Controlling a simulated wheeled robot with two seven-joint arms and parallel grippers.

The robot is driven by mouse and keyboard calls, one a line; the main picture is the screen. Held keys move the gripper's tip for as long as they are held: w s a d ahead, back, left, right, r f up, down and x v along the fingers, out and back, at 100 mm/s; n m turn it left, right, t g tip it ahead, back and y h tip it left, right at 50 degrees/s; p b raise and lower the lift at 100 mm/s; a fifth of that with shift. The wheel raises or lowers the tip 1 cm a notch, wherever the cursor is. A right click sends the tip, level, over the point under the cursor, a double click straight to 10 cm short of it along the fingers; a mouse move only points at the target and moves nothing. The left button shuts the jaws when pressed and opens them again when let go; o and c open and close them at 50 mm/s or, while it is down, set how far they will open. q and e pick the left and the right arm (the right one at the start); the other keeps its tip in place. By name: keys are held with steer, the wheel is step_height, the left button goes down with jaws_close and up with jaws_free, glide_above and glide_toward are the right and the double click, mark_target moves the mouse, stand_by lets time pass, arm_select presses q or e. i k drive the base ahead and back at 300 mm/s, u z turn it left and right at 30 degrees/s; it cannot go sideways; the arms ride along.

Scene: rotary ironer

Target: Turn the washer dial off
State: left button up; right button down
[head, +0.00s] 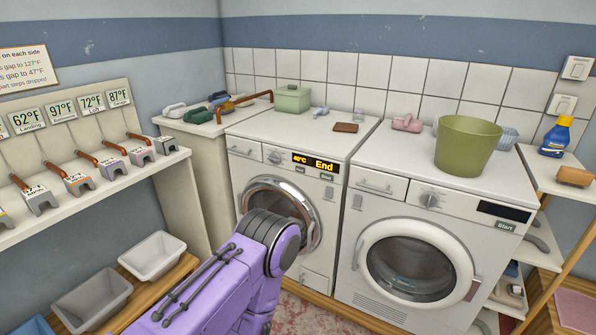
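The left front-loading machine (300,178) has a lit display (316,163) reading "40°C" and "End". Its round dial (273,157) sits left of the display; its exact setting is too small to read. The right front-loading machine (400,225) has a dial (430,200), a dark display (503,212) and a "Start" button (506,226). Both round doors look closed. A purple arm of mine rises from the bottom and covers part of the left machine's door. Neither of my grippers shows, and nothing of the right arm can be made out.
A shelf (90,195) with several clamps runs along the left wall.

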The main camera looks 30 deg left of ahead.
mark_target(274, 158)
steer(key=u, duration=0.6)
steer(key=i, duration=0.45)
steer(key=u, duration=0.9)
steer(key=i, duration=0.75)
steer(key=z, duration=0.05)
